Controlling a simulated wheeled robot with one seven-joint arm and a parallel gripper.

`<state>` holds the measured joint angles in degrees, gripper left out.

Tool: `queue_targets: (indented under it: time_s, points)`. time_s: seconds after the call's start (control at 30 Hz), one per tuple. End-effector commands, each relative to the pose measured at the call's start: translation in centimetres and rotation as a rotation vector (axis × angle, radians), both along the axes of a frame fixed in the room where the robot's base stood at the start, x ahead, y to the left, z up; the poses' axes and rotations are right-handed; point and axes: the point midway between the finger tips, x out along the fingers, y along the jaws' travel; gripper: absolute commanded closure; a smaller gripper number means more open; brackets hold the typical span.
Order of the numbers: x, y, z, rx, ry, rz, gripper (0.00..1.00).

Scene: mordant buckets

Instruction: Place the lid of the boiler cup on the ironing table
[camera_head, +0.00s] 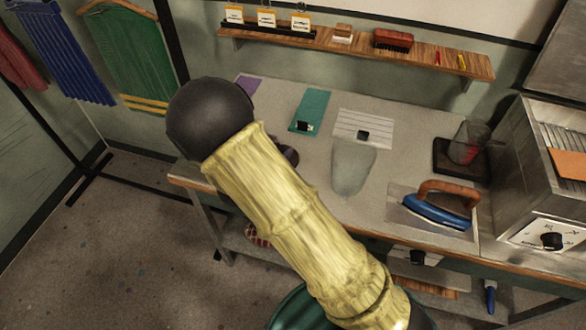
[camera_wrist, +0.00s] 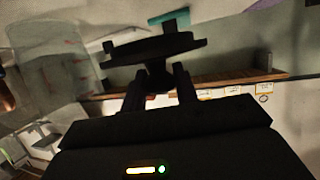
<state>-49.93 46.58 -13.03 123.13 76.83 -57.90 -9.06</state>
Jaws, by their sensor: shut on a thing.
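The lid (camera_wrist: 155,47) is a dark, wide disc in the wrist view. My gripper (camera_wrist: 160,76) is shut on the narrow part on its near side. The lid looks clear of any surface. In the head view my raised arm blocks part of the scene, and I cannot make out gripper or lid there. The ironing table (camera_head: 410,130) has a pale grey top. A see-through cup with red marks (camera_head: 468,142) stands on a dark base at its right; a see-through vessel with red marks also shows in the wrist view (camera_wrist: 55,75). A cloudy see-through vessel (camera_head: 353,166) stands mid-table.
A blue iron (camera_head: 438,210) rests at the table's right front. A metal machine (camera_head: 550,175) stands at the right. A teal piece (camera_head: 310,111) and a white sheet (camera_head: 364,128) lie toward the back. A wooden shelf (camera_head: 350,48) runs along the wall.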

Motion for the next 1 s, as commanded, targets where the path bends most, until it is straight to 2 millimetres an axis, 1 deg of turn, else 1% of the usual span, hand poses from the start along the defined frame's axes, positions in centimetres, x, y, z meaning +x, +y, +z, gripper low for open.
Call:
queue_targets:
  time_s: [0.03, 0.1, 0.17, 0.27, 0.57, 0.67, 0.8, 0.87, 1.0]
  points:
    - [0.0, 0.0, -0.9, -0.004, 0.002, -0.001, 0.93]
    - [0.0, -0.1, -1.9, -0.002, 0.001, -0.001, 0.93]
    - [0.0, -0.1, -2.5, -0.002, 0.001, -0.001, 0.93]
    - [0.1, -0.1, -2.8, 0.001, -0.001, -0.003, 0.93]
    - [0.1, -0.2, -3.1, 0.0, 0.0, -0.004, 0.93]
    - [0.0, -0.2, -4.0, -0.002, 0.001, -0.004, 0.93]
    - [0.1, -0.2, -5.9, -0.002, 0.001, -0.004, 0.93]
    - [0.0, -0.2, -6.5, -0.002, 0.001, -0.004, 0.93]
    - [0.1, -0.2, -7.0, 0.002, -0.001, -0.004, 0.93]
